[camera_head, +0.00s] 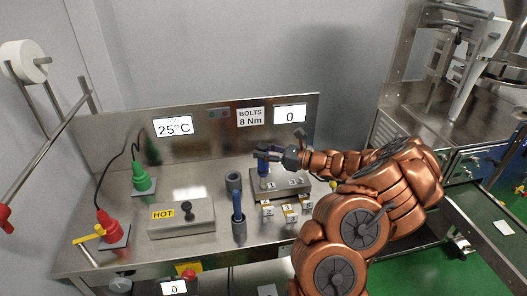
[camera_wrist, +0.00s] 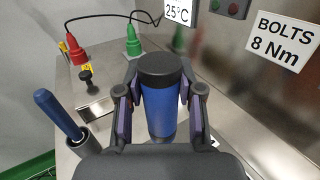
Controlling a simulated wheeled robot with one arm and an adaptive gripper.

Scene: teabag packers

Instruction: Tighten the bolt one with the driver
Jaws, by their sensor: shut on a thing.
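My gripper (camera_head: 268,153) is shut on the driver, a thick blue cylinder with a black cap. In the wrist view the driver (camera_wrist: 161,105) stands upright between the two fingers of my gripper (camera_wrist: 160,105). In the head view the driver (camera_head: 263,169) is over the left end of a metal block (camera_head: 291,188), beside the label 1. The bolt under it is hidden, so I cannot tell whether the driver's tip touches it. The display (camera_head: 290,116) beside the "BOLTS 8 Nm" sign (camera_head: 250,117) reads 0.
An empty dark holder (camera_head: 233,182) stands left of the block. Another holder (camera_head: 239,231) carries a slimmer blue-handled tool (camera_head: 238,205). Numbered small blocks (camera_head: 287,210) lie in front. A HOT box (camera_head: 181,221) and red (camera_head: 109,226) and green (camera_head: 143,179) tools stand left.

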